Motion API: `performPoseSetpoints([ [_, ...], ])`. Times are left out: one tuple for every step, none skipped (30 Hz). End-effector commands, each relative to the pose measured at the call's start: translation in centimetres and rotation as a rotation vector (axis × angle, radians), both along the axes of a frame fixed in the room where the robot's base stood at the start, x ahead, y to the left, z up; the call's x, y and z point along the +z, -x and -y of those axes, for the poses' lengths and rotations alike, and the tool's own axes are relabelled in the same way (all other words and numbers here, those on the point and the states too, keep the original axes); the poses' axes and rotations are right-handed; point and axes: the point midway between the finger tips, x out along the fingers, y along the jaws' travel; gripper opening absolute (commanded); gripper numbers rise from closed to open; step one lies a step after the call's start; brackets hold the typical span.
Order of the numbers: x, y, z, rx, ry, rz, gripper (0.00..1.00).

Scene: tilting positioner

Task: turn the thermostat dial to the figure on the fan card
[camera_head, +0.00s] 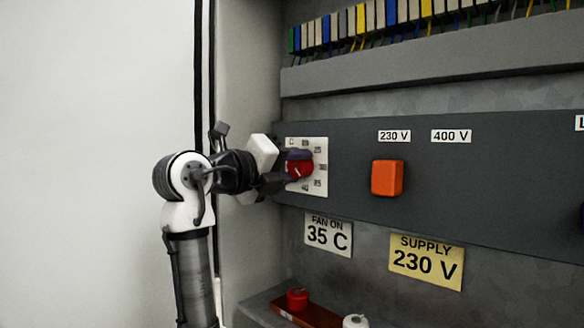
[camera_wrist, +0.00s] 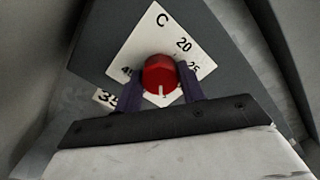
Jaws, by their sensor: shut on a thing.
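The red thermostat dial (camera_head: 299,169) sits on a white scale plate (camera_head: 320,145) at the left end of the dark panel. My gripper (camera_wrist: 157,88) is shut on the dial (camera_wrist: 160,73), one dark finger on each side. In the wrist view, the dial's white pointer mark points down, toward my gripper body. The plate's figures 20 and 25 show there at the right, and part of 40 at the left. The figures near the pointer are mostly hidden, so the exact setting cannot be read. The white fan card (camera_head: 328,235) below reads "FAN ON 35 C".
An orange switch (camera_head: 387,177) is on the panel to the right, below labels 230 V (camera_head: 394,136) and 400 V (camera_head: 451,136). A yellow supply card (camera_head: 426,263) reads 230 V. A red knob (camera_head: 297,299) and a white one (camera_head: 355,321) are below. The cabinet's side wall (camera_head: 250,60) is close to my gripper.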

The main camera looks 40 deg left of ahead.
Motion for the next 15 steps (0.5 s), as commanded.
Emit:
performPoseSetpoints([
  [-0.16, 0.02, -0.01, -0.001, -0.001, -0.004, 0.17],
  [-0.16, 0.02, -0.01, -0.001, -0.002, -0.004, 0.17],
  [-0.16, 0.02, -0.01, -0.001, -0.002, -0.004, 0.17],
  [-0.16, 0.02, -0.01, -0.001, -0.002, -0.004, 0.17],
  [-0.16, 0.02, -0.01, -0.001, -0.001, -0.004, 0.17],
  [-0.17, 0.02, -0.01, -0.001, -0.001, -0.004, 0.17],
  [-0.17, 0.02, 0.0, -0.001, -0.001, -0.004, 0.17],
  [-0.17, 0.02, 0.0, -0.001, -0.001, -0.004, 0.17],
  [-0.18, 0.02, -0.01, -0.001, -0.001, -0.004, 0.17],
  [-0.17, 0.02, 0.0, -0.001, -0.001, -0.004, 0.17],
  [-0.17, 0.02, 0.0, -0.001, 0.0, -0.004, 0.43],
  [-0.17, 0.02, -0.01, -0.001, 0.0, -0.004, 0.49],
  [-0.15, 0.02, -0.01, -0.001, 0.0, -0.004, 0.53],
  [-0.14, 0.02, -0.01, 0.0, 0.0, -0.003, 0.56],
  [-0.13, 0.02, -0.01, 0.0, 0.0, -0.003, 0.61],
])
